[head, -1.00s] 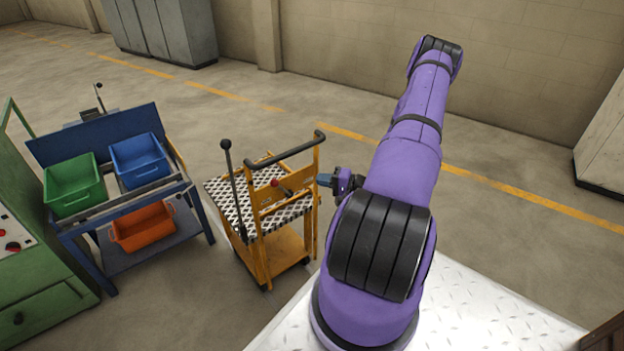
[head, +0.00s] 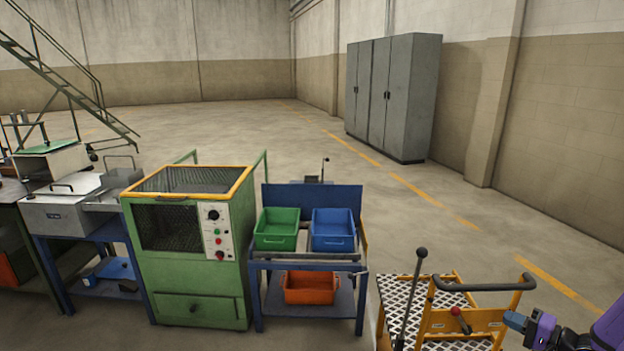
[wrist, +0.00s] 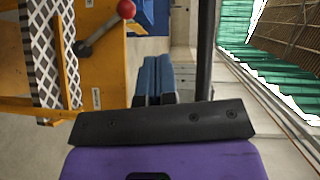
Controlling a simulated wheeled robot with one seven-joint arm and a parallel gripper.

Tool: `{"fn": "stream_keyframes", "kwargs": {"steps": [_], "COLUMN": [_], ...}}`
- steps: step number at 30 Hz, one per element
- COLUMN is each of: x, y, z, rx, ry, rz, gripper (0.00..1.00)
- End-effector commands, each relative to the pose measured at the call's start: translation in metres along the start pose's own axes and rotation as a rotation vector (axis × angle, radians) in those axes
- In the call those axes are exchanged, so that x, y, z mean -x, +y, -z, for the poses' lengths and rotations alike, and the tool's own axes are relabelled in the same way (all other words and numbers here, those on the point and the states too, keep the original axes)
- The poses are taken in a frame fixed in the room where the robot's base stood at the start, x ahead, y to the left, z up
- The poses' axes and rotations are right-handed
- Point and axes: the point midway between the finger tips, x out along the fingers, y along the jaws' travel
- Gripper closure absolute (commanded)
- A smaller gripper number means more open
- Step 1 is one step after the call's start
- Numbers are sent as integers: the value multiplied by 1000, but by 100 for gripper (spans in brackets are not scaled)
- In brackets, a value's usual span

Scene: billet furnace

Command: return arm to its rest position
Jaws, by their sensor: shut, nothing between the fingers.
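My purple arm shows only in part at the lower right edge of the head view. My gripper (head: 514,321) is at its end, beside the yellow trolley (head: 470,318). In the wrist view my gripper's blue fingers (wrist: 155,78) are together with nothing between them. The trolley's yellow panel (wrist: 100,50) and a red-knobbed lever (wrist: 126,9) are to the left of the fingers there. I cannot tell how much space lies between the fingers and the trolley.
A blue bench (head: 261,290) carries a green bin (head: 277,230) and a blue bin (head: 333,230), with an orange bin (head: 310,287) below. A green machine (head: 190,260) stands left of it. Grey cabinets (head: 400,100) stand at the back. The floor between is clear.

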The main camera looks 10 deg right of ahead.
Motion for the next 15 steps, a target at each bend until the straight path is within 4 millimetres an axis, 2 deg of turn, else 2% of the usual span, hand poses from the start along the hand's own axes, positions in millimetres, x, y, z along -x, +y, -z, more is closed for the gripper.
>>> {"fn": "stream_keyframes", "kwargs": {"steps": [1, 3, 8, 15], "x": [-10, -21, -44, -72], "y": [-20, -45, -99, -174], "z": [-2, -7, -24, -61], "rx": [15, 24, 44, 97], "ry": [-59, -141, -313, -535], "rz": [-16, -42, -117, -260], "gripper": [100, 100, 100, 100]}}
